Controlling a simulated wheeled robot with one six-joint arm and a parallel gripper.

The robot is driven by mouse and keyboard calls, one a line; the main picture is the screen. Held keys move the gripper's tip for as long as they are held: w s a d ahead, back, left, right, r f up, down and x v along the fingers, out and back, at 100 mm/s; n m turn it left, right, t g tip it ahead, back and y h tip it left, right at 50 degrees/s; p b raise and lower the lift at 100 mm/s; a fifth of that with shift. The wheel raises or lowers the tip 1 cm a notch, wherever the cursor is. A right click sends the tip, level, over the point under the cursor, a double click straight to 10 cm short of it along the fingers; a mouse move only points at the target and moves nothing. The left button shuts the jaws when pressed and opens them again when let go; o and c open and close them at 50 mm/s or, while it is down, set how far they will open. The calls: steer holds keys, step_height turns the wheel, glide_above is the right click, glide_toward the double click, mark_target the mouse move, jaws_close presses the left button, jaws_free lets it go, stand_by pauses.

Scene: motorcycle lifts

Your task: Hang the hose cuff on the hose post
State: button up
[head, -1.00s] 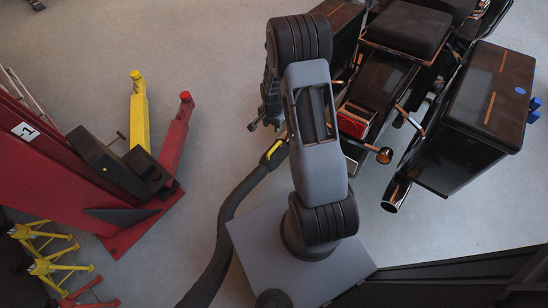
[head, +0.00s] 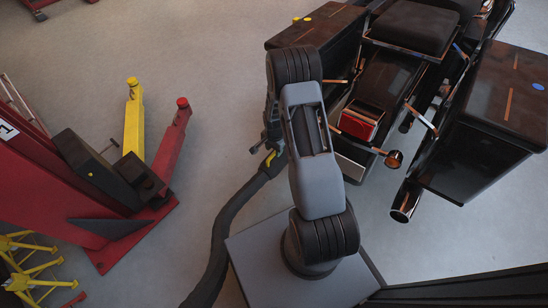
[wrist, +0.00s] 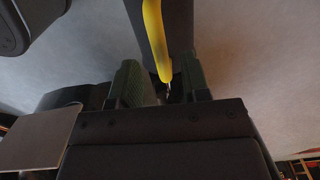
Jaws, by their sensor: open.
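The hose cuff (head: 275,163) is the dark end of a thick black hose (head: 228,215), with a yellow handle, beside the motorcycle's rear. In the wrist view the dark cuff (wrist: 178,35) and its yellow handle (wrist: 156,40) reach down between the two green-grey fingers. My gripper (wrist: 165,82) is open around the handle end, with the fingers apart. In the head view my gripper (head: 266,145) is at the cuff, partly hidden behind my arm. I cannot make out a hose post in either view.
A motorcycle with dark side cases (head: 480,120) stands at the upper right, close to my arm. A red lift (head: 105,215) with yellow and red arm posts is at left. Yellow stands (head: 30,265) are at lower left. The grey floor between lift and hose is open.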

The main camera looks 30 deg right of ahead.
mark_target(274, 153)
steer(key=shift+f+b, duration=0.8)
steer(key=shift+f, duration=0.75)
jaws_close()
steer(key=shift+r, duration=0.35)
steer(key=s+a+p, duration=0.1)
steer(key=s+a, duration=0.2)
steer(key=a, duration=0.4)
steer(key=s+a+p, duration=0.1)
steer(key=s+a, duration=0.2)
steer(key=a, duration=0.4)
steer(key=shift+s+a+f, duration=0.2)
steer(key=shift+s+a, duration=0.1)
steer(key=shift+s, duration=0.05)
stand_by(0.4)
stand_by(0.4)
